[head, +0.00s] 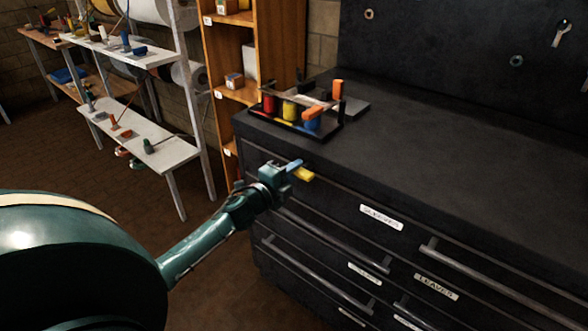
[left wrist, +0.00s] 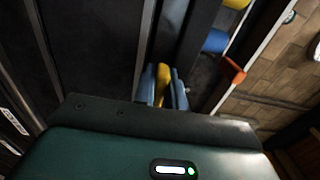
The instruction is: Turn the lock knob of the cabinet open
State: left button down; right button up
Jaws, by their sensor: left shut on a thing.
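The black cabinet (head: 345,185) has labelled drawers with long metal bar handles. A yellow knob (head: 304,174), which I take to be the lock knob, sticks out near the top left corner of its drawer front. My left gripper (head: 295,167) is at this corner, its blue fingers shut on the knob. In the left wrist view the yellow knob (left wrist: 162,84) stands between the two blue fingertips (left wrist: 161,90). The knob's base is hidden behind the fingers. My right gripper is in neither view.
A black tray (head: 285,122) with red, yellow, blue and orange-handled items stands on the cabinet top's left end. A wooden shelf (head: 240,95) and a white rack (head: 155,150) stand to the left.

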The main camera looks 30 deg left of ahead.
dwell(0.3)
pick_arm(q)
jog(key=c, duration=1.4)
grip_release()
jog(key=shift+c, duration=0.2)
jog(key=s+a, duration=0.1)
jog(key=s, duration=1.2)
